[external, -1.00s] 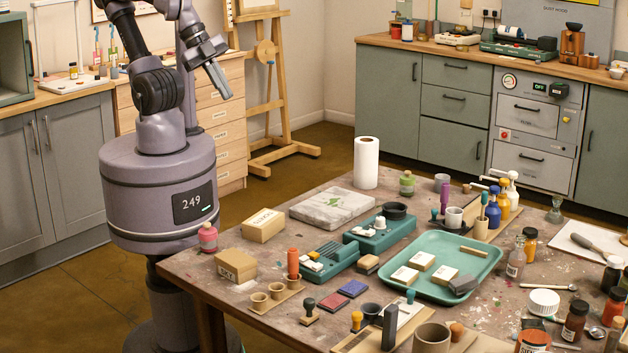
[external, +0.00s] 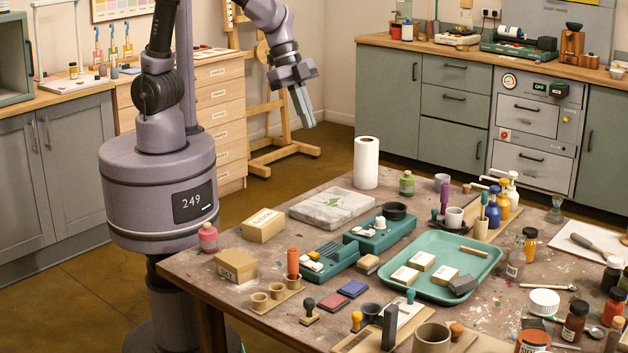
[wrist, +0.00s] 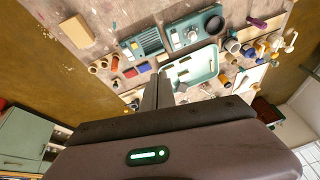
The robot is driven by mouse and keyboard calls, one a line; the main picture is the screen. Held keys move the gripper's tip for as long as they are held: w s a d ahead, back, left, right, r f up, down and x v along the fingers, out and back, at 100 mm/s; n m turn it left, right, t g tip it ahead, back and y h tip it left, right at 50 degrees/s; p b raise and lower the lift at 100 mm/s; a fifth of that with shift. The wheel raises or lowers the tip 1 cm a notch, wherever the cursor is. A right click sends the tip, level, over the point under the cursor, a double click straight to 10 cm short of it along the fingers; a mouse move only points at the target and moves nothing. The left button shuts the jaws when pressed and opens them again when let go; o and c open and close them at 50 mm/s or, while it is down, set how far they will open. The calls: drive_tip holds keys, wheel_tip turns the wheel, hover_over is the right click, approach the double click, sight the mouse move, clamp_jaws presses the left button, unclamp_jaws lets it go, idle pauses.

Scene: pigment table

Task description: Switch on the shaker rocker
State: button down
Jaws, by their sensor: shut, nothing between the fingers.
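Two teal bench devices stand on the work table. The left one (external: 340,261) has a ridged dark top and small white and orange parts at its near-left end. It also shows in the wrist view (wrist: 146,45). The right one (external: 377,238) has white knob-like parts and a dark round cup or ring. It also shows in the wrist view (wrist: 193,39). I cannot tell which is the shaker, and the rocker's position is too small to read. My gripper (external: 305,113) is shut and empty, raised in the air behind the table's far edge and pointing down, apart from both devices.
A green tray (external: 424,288) with pale blocks lies right of the devices. A stone slab (external: 325,206), a paper roll (external: 366,163) and a cardboard box (external: 263,225) stand behind and left. Stamps, cups and bottles crowd the front and right. The air around my gripper is free.

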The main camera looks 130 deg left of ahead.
drive_tip(key=n, duration=0.2)
hover_over(371, 231)
drive_tip(key=s, duration=0.5)
wheel_tip(371, 231, down, 12)
drive_tip(key=shift+r+h, duration=0.2)
drive_tip(key=shift+h, duration=0.1)
drive_tip(key=b+x, duration=0.1)
drive_tip(key=x, duration=0.3)
drive_tip(key=s+b+x, duration=0.1)
drive_tip(key=b+x, duration=0.1)
drive_tip(key=x, duration=0.3)
drive_tip(key=b+x, duration=0.2)
drive_tip(key=x, duration=0.3)
drive_tip(key=shift+s+d+f, duration=0.1)
drive_tip(key=shift+s+f, duration=0.05)
drive_tip(key=shift+f, duration=0.05)
